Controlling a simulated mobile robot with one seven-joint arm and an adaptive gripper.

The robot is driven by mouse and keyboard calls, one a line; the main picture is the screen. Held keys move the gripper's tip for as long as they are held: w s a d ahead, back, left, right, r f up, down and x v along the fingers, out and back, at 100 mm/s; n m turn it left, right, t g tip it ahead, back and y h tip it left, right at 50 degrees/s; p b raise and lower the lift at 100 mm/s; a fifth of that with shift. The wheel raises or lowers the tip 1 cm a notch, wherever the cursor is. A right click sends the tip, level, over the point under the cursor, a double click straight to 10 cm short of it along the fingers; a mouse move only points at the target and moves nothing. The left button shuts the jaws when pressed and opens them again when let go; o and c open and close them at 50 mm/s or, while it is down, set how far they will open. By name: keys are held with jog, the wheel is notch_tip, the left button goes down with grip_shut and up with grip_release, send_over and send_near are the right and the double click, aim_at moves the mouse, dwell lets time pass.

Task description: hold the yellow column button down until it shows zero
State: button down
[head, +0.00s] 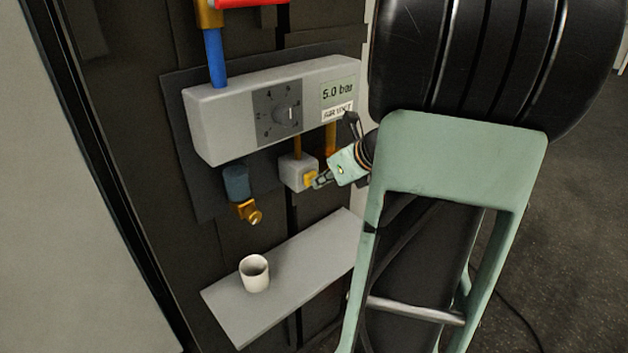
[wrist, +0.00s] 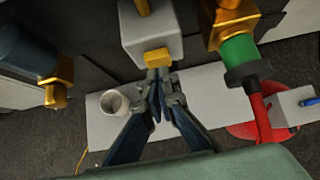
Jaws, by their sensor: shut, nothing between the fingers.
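The yellow button (head: 311,179) sits on a small grey box (head: 293,170) below the grey control panel (head: 215,108). In the wrist view the yellow button (wrist: 158,57) is on the front of the grey box (wrist: 150,25). My gripper (wrist: 157,75) is shut and empty, with its fingertips right at the button's lower edge. In the head view my gripper (head: 320,181) reaches the button from the right; I cannot tell whether the button is pressed in. The panel's display (head: 338,93) reads 5.0 bar.
A white cup (head: 254,273) stands on the grey shelf (head: 285,280) below. A brass outlet (head: 247,211) hangs left of the button. In the wrist view a red lever (wrist: 258,115) and a green fitting (wrist: 240,50) are close on the right.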

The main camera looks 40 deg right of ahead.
jog(key=shift+w, duration=0.35)
